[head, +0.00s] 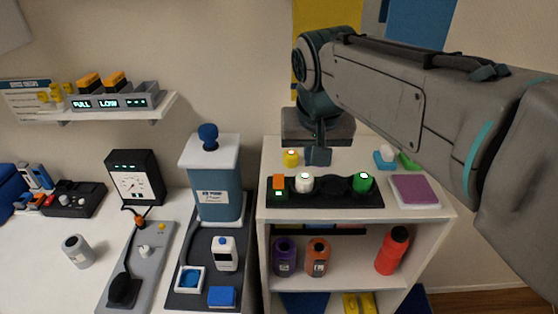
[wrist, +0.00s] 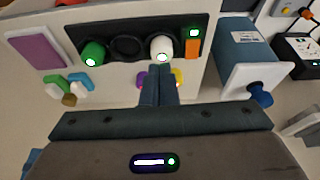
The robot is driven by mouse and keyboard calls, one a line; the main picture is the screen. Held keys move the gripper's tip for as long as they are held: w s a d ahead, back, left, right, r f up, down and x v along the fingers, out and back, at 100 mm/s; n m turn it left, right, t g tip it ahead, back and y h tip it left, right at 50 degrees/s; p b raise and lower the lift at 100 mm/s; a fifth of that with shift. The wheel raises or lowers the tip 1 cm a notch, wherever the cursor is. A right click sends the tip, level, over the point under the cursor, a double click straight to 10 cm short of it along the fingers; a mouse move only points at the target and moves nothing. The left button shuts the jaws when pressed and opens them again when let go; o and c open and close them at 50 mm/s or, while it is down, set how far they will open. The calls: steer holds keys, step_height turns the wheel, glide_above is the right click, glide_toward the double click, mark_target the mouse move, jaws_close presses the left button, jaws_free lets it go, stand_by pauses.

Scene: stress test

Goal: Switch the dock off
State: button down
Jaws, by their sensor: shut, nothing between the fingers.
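A black dock-like tray (head: 325,199) lies on top of the white shelf unit and also shows in the wrist view (wrist: 145,25). It holds a white round-topped item (head: 305,182) and a green one (head: 363,182), both with lit tops, with an empty round socket (head: 335,187) between them. At its left end in the head view are an orange switch-like block (head: 279,182) and a small green-lit display (head: 279,194). The orange block also shows in the wrist view (wrist: 193,49). My gripper (head: 318,157) is shut and empty, behind the tray. Its fingertips (wrist: 162,68) appear near the white item; contact is unclear.
A yellow item (head: 291,158) stands behind the tray. A purple pad (head: 414,190) and blue and green pieces (head: 384,155) lie to the right. A blue canister (head: 215,185) stands left. A wall shelf (head: 120,114) carries a charger (head: 110,101) with lit displays.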

mark_target(280, 176)
steer(key=w+a+r, duration=0.3)
steer(key=w+a, duration=0.1)
steer(key=a, duration=0.1)
steer(key=shift+a+r, duration=0.25)
steer(key=shift+a, duration=0.15)
steer(key=p+x, duration=0.1)
steer(key=x, duration=1.2)
steer(key=shift+s+p, duration=0.2)
steer(key=shift+p, duration=0.15)
steer(key=shift+f, duration=0.55)
steer(key=shift+f, duration=0.1)
